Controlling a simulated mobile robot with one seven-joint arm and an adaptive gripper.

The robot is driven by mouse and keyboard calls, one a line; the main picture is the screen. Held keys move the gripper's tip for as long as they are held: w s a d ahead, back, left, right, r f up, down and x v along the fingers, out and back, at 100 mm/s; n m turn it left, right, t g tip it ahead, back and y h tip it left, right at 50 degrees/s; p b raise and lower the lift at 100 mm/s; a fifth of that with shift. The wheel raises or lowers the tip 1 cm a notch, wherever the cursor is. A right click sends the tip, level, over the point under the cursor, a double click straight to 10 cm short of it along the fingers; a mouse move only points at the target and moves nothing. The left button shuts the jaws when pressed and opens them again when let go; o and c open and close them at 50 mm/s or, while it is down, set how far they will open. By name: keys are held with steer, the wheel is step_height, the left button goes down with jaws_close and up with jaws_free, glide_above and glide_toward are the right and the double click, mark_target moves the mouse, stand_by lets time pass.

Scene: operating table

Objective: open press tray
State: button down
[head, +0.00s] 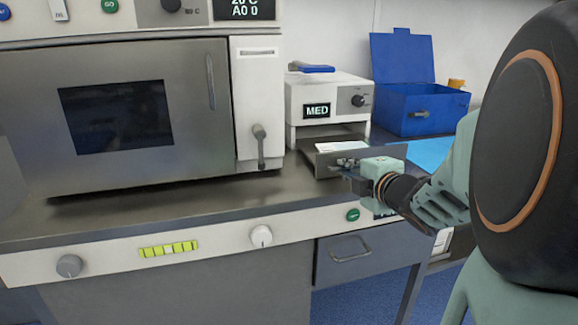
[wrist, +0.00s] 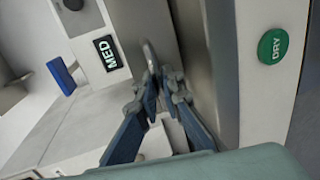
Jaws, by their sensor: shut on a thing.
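The press (head: 315,100) is a white box with a MED display, a knob and a blue lever on top. Its grey metal tray (head: 320,165) sticks out at the front, with a white sheet (head: 335,147) lying in it. My gripper (head: 347,168) is at the tray's front panel. In the wrist view my gripper (wrist: 160,82) has its fingers together at a small metal handle (wrist: 150,52) on the tray front. The fingers hide part of the handle. The press's MED display (wrist: 108,53) shows at upper left there.
A large oven-like machine (head: 100,120) stands left of the press. An open blue box (head: 420,105) stands behind at right. A green DRY button (wrist: 272,46) is on the bench front. Bare steel worktop (head: 215,195) lies in front of the machine.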

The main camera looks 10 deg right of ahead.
steer(key=c, duration=2.3)
jaws_free()
steer(key=shift+c, duration=0.2)
